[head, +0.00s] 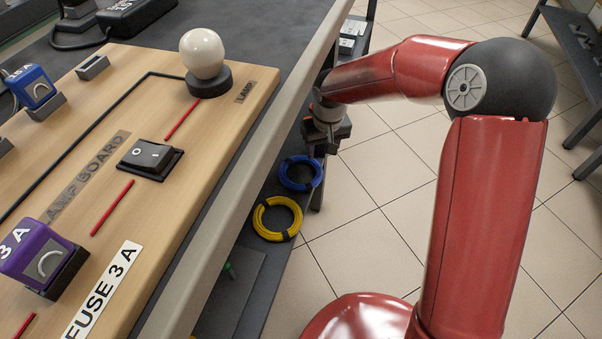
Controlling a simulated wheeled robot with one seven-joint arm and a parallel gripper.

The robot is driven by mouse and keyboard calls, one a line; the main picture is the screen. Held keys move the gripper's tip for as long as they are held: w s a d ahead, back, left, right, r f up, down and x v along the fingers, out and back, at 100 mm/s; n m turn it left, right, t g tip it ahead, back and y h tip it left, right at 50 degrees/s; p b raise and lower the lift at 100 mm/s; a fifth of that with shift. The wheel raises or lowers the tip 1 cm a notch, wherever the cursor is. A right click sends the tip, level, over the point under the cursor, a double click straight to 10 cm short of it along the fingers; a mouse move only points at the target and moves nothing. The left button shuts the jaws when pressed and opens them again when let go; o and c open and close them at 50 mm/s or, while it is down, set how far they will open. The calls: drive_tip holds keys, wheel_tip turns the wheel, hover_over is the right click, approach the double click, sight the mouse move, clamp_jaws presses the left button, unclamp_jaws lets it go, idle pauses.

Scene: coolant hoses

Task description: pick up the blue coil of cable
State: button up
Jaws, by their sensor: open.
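The blue coil of cable (301,186) lies on the dark lower shelf (252,225) below the bench's right edge, with dark bands around it. My gripper (318,158) points down just above and slightly right of the coil in the picture. Its fingers are small and dark here, and I see nothing held between them. The gripper is open. I cannot tell from this one view how far above the coil it is.
A yellow coil (277,218) lies on the same shelf, nearer than the blue one. The bench's grey edge rail (262,165) runs above the shelf. A lamp board (190,160) lies on the bench top. Open tiled floor (370,250) is at right.

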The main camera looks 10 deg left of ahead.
sight(319, 166)
drive_tip(key=f, duration=0.4)
drive_tip(key=f+b, duration=0.1)
drive_tip(key=f, duration=0.1)
drive_tip(key=shift+a+f, duration=0.1)
drive_tip(key=shift+a, duration=0.15)
drive_tip(key=shift+c, duration=0.5)
clamp_jaws()
